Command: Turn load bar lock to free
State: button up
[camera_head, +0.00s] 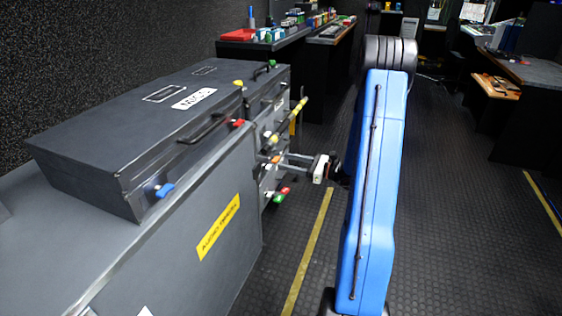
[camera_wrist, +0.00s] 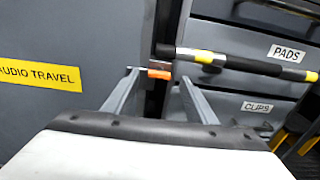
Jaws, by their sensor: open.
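The load bar (camera_wrist: 240,62) is dark with yellow bands and a pale end, and runs across the drawer fronts in the wrist view. In the head view the bar (camera_head: 290,119) angles along the case's end face. A small orange piece (camera_wrist: 160,70), which looks like the bar's lock, sits just below the bar's left end. It shows small in the head view (camera_head: 276,159). My gripper (camera_wrist: 158,82) is open, with its two grey fingers either side of the orange piece in the picture; contact cannot be told. It also shows in the head view (camera_head: 288,161), beside the case end.
A dark case (camera_head: 130,120) with blue, red, yellow and green latches lies on the large cabinet marked AUDIO TRAVEL (camera_head: 218,226). Drawers marked PADS (camera_wrist: 287,53) and CLIPS (camera_wrist: 257,107) lie behind the bar. The ribbed floor (camera_head: 450,230) at right is clear.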

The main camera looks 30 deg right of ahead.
aim_at(275, 159)
jog(key=shift+x, duration=1.7)
jog(key=c, duration=1.1)
